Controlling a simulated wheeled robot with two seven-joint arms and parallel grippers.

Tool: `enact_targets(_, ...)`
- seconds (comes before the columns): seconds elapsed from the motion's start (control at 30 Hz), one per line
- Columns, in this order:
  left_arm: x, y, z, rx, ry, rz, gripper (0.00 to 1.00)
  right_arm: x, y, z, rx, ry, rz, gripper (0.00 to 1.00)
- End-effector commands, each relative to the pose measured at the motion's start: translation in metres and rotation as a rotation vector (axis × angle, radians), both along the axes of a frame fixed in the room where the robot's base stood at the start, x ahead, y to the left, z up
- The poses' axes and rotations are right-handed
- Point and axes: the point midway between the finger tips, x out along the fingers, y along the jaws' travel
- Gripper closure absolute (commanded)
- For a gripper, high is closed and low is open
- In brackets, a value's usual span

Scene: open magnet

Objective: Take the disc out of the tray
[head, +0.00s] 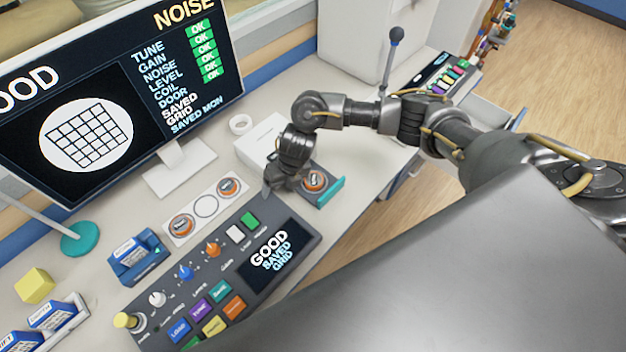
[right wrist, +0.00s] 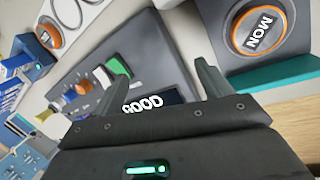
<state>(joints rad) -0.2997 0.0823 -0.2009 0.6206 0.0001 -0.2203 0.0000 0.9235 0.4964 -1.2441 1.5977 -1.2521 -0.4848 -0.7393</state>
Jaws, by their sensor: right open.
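The disc (head: 315,181), dark with an orange rim, lies in the grey tray with a teal front edge (head: 332,192), pulled out from a white box (head: 260,141). My right gripper (head: 283,188) is open and empty, pointing down just left of the disc in the head view. Its two fingers (right wrist: 163,82) show apart in the right wrist view, over the console and not around the disc. My left gripper is out of view.
A white holder (head: 205,207) left of the tray bears two orange-rimmed discs with an empty ring between them. The dark console (head: 222,262) with knobs and buttons lies in front. A monitor (head: 110,100) stands behind. Bare desk (head: 340,135) lies right of the box.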

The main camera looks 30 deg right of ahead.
Motion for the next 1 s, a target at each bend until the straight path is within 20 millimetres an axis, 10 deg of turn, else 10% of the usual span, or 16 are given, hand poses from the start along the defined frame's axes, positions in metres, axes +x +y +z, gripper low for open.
enact_targets(0.1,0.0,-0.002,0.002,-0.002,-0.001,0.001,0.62,0.019,-0.06,0.02,-0.152,0.031,0.097,0.23)
enact_targets(0.3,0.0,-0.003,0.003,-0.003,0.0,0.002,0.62,0.027,-0.107,0.039,-0.263,0.081,0.157,0.23)
enact_targets(1.0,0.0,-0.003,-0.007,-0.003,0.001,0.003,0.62,0.027,-0.111,-0.016,-0.271,0.084,0.162,0.23)
